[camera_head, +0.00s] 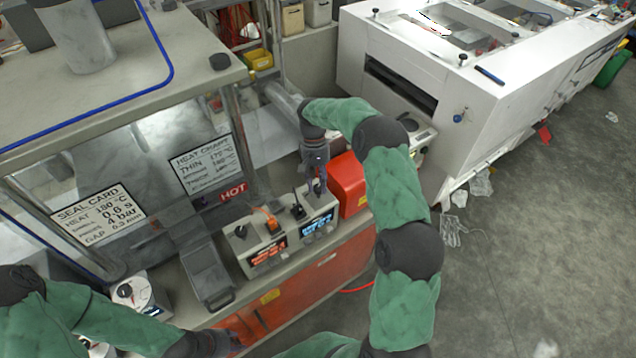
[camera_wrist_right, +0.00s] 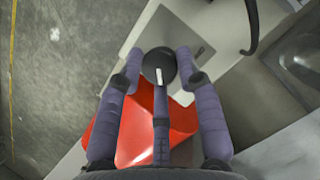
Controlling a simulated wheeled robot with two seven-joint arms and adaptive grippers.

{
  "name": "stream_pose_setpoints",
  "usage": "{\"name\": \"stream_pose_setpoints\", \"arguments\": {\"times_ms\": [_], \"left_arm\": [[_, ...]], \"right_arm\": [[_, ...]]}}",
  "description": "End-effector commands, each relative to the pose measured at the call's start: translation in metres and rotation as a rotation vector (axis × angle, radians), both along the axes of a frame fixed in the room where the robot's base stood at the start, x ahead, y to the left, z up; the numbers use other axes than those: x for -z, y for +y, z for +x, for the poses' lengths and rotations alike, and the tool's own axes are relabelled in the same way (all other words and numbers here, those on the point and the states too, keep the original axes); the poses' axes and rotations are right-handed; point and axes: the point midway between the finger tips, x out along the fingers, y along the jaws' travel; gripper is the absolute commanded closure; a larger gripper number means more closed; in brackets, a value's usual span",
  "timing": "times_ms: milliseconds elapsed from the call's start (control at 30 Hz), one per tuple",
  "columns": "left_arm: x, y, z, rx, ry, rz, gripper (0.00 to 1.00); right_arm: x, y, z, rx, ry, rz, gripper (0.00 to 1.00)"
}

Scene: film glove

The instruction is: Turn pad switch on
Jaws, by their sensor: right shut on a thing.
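Two grey control boxes stand side by side on the bench in the head view. The left box (camera_head: 262,250) has an orange-lit display, a black knob and an orange switch (camera_head: 268,220). The right box (camera_head: 318,230) has a blue-lit display and a black knob (camera_head: 298,211). My right gripper (camera_head: 318,188) points down at the right box. In the right wrist view, its fingers (camera_wrist_right: 158,75) close around a round black knob (camera_wrist_right: 159,62) with a white mark. I cannot read which switch is the pad switch. My left gripper (camera_head: 225,343) is low at the front; its fingers are unclear.
A red box (camera_head: 348,185) stands right beside the right control box and shows under my fingers in the wrist view (camera_wrist_right: 150,125). A clear-walled machine (camera_head: 100,160) with cards and a HOT label fills the left. A white machine (camera_head: 480,90) stands at the back right.

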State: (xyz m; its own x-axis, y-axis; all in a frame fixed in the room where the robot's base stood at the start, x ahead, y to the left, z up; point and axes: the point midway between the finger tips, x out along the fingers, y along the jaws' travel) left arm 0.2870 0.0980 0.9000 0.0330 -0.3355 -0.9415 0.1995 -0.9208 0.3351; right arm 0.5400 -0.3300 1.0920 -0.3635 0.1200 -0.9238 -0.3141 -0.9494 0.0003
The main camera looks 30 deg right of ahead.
Motion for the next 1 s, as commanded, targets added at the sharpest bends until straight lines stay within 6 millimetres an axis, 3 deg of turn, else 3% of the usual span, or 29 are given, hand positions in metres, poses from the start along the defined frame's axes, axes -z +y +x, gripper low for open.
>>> {"name": "stream_pose_setpoints", "arguments": {"times_ms": [467,500,533,1000], "left_arm": [[0.0001,0.0000,0.0000,0.000,0.000,0.000,0.60],[0.0001,0.0000,0.0000,0.000,0.000,0.000,0.60],[0.0001,0.0000,0.0000,0.000,0.000,0.000,0.60],[0.0001,0.0000,0.0001,0.000,0.000,0.000,0.60]], "right_arm": [[0.0015,0.0014,-0.0021,0.010,0.008,0.003,0.97],[0.0015,0.0016,-0.0022,0.010,0.008,0.003,0.53],[0.0015,0.0015,-0.0021,0.010,0.008,0.003,0.45],[-0.0064,-0.0005,0.0028,0.010,0.000,0.000,0.42]]}}
